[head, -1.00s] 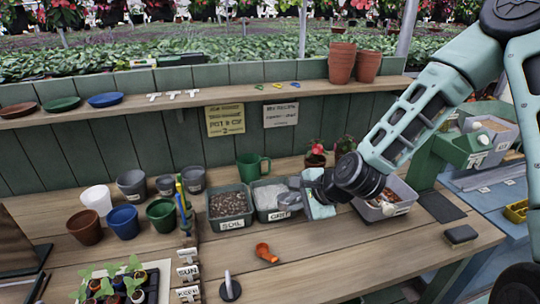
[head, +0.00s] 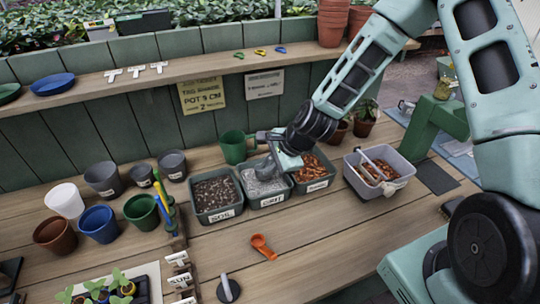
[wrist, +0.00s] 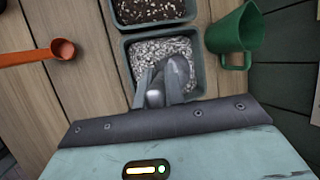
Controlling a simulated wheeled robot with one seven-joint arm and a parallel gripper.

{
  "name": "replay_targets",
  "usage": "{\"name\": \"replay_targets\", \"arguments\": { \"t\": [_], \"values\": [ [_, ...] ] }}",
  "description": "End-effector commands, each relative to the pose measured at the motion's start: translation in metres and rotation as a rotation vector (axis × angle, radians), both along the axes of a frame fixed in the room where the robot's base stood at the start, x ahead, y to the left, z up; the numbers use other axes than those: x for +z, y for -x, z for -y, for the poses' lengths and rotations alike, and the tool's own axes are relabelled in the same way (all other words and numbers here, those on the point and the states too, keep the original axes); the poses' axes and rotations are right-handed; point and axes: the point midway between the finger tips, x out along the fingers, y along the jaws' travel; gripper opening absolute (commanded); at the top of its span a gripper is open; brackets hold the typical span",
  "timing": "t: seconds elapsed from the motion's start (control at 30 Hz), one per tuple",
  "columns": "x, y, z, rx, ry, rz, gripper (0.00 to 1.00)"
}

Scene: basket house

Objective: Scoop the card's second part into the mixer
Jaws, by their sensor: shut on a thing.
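My gripper (head: 283,152) is over the back of the tub labelled GRIT (head: 267,201), which holds pale grey gravel. In the wrist view the fingers (wrist: 165,88) reach over the gravel of that tub (wrist: 128,52). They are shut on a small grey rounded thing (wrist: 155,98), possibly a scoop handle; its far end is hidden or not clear. A SOIL tub (head: 221,217) stands to the left, and a tub of brown chips (head: 314,187) to the right. A yellow card (head: 204,92) hangs on the wall; most of its text is too small to read. I cannot pick out a mixer with certainty.
An orange scoop (head: 263,247) lies in front of the tubs. A green mug (head: 236,147) stands behind them. A grey bin (head: 379,181) with tools is at right. Several pots and upright coloured sticks stand at left. The front middle of the bench is mostly clear.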

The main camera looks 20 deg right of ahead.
Motion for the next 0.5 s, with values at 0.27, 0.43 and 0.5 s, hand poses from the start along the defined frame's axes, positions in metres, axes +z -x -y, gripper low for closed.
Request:
{"name": "replay_targets", "arguments": {
  "t": [0.27, 0.43, 0.5],
  "values": [
    [-0.037, 0.001, 0.000, 0.000, -0.001, 0.004, 0.00],
    [-0.051, 0.000, 0.000, 0.000, 0.000, 0.006, 0.00],
    [-0.055, 0.000, 0.000, 0.000, 0.000, 0.007, 0.00]
  ]
}}
